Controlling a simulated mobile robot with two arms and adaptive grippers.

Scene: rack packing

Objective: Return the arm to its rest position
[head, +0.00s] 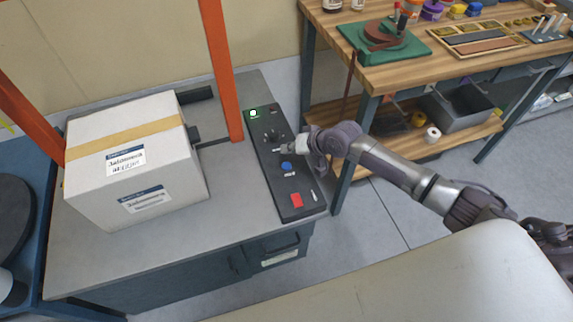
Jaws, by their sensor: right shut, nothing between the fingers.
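My right arm reaches in from the right side of the head view. Its gripper (287,146) is shut and empty, just over the dark control panel (290,198) on the grey machine table. The fingertips are close to the panel's black knob and blue button (286,165); I cannot tell whether they touch anything. A red button (296,199) sits at the panel's near end and a lit green-ringed lamp (253,113) at its far end. My left gripper is not in view.
A taped white box (130,160) stands on the grey table (235,215), left of the panel, between orange posts (222,70). A wooden workbench (400,75) with a green fixture and tools stands at the back right. Open floor (395,215) lies between them.

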